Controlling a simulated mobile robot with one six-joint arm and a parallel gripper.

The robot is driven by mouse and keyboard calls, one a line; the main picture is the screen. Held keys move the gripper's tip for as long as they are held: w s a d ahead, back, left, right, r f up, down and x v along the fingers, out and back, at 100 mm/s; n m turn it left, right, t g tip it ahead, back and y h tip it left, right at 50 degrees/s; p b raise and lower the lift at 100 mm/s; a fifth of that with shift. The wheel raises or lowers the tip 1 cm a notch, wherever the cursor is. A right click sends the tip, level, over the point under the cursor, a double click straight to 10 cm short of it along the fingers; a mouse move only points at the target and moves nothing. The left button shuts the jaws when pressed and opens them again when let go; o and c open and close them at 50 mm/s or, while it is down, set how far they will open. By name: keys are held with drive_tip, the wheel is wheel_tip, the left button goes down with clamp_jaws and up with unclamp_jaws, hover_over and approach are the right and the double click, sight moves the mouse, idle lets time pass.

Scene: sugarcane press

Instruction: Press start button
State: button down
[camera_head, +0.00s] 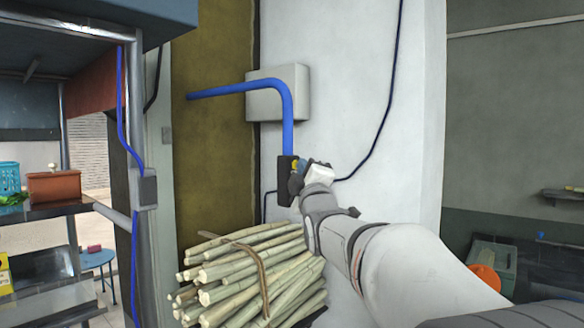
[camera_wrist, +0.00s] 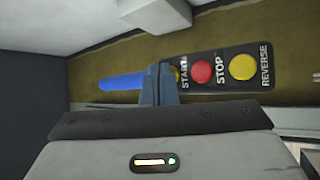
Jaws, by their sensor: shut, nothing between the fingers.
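The black control panel (camera_wrist: 228,84) carries a row of buttons with the labels START, STOP and REVERSE, turned sideways in the wrist view. The red stop button (camera_wrist: 201,72) and the yellow reverse button (camera_wrist: 243,67) show clearly. Only a thin yellowish sliver of the start button (camera_wrist: 177,71) shows; my fingers hide the rest. My gripper (camera_wrist: 161,70) is shut and empty, with its tips over the start end of the panel. I cannot tell whether they touch the button. In the head view the panel (camera_head: 284,178) hangs below a blue pipe, and my gripper (camera_head: 297,180) is at its right side.
A shelf unit (camera_head: 50,210) is at the left. A white wall (camera_head: 345,60) stands behind my gripper.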

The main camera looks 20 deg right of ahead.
idle(0.4)
drive_tip(key=shift+s+d+b, duration=0.45)
drive_tip(key=shift+s+b, duration=0.2)
drive_tip(key=shift+b, duration=0.1)
drive_tip(key=shift+s+d+b, duration=0.3)
drive_tip(key=shift+s+d, duration=0.15)
drive_tip(key=shift+s, duration=0.25)
drive_tip(key=shift+s+d+b, duration=0.3)
drive_tip(key=shift+s+d, duration=0.15)
drive_tip(key=shift+s, duration=0.25)
drive_tip(key=shift+s+d+b, duration=0.3)
drive_tip(key=shift+s+d, duration=0.15)
drive_tip(key=shift+s, duration=0.25)
